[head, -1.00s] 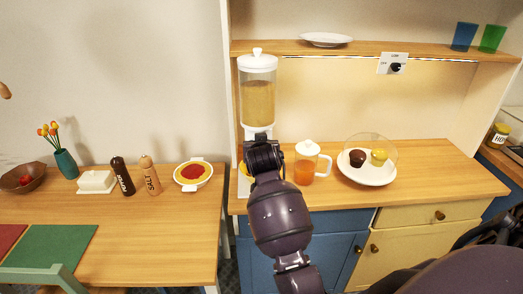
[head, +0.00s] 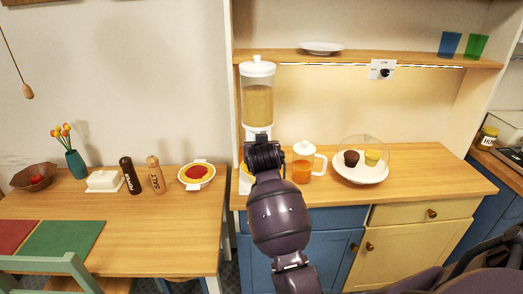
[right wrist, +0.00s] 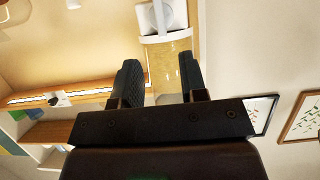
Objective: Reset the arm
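My right gripper (head: 263,157) is in the middle of the head view, in front of the lower part of a cereal dispenser (head: 257,105) with a white lid. In the right wrist view its two dark fingers (right wrist: 160,85) stand apart with nothing held between them. The dispenser's tan-filled container (right wrist: 170,52) shows beyond the fingers, upside down in that view. My forearm hides part of the dispenser's stand and the counter. My left gripper is in neither view.
A juice jug (head: 304,162) stands close right of the gripper. Farther right is a plate (head: 360,176) with two muffins under a clear dome. A shelf (head: 400,58) is above. Left, a table (head: 155,232) holds a pie dish (head: 197,174), salt and pepper mills.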

